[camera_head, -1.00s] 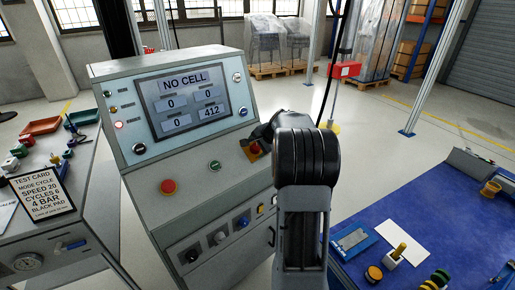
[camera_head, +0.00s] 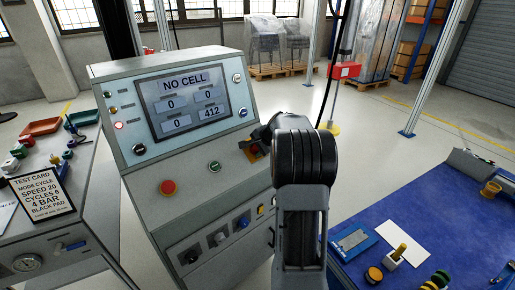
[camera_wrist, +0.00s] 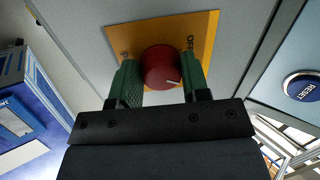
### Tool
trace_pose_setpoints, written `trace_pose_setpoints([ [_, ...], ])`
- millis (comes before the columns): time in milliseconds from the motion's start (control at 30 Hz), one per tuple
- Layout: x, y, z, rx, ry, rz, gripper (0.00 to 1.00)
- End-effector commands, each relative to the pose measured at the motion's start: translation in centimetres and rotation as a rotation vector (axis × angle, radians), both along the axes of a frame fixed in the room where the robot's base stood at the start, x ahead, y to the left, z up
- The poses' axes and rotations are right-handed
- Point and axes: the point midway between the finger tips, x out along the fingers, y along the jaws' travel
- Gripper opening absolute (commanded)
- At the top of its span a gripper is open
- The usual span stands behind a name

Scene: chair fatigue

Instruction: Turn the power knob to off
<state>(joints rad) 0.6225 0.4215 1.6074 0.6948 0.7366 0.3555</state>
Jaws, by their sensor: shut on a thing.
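The power knob (camera_wrist: 160,66) is a round red knob on a yellow plate (camera_wrist: 205,28) in the wrist view. A white mark on its face points to the lower right. "OFF" is printed to the right of the knob; a smaller label at the left is hard to read. My gripper (camera_wrist: 160,78) is shut on the knob, with one green finger pad on each side. In the head view my gripper (camera_head: 259,143) is at the console's right side, and it hides most of the knob and plate.
The grey console (camera_head: 215,165) has a screen (camera_head: 184,102) reading "NO CELL", a red button (camera_head: 168,187) and a green button. A blue-topped bench (camera_head: 400,215) stands at the right.

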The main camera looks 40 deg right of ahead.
Motion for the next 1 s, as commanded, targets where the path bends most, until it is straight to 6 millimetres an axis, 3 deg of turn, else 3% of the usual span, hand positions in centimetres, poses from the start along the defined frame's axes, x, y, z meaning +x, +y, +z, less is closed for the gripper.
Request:
trace_pose_setpoints([
  [367,-0.05,-0.12,-0.27,-0.046,-0.004,0.067,0.19],
  [1000,-0.10,-0.24,-0.37,-0.352,-0.025,0.546,0.19],
])
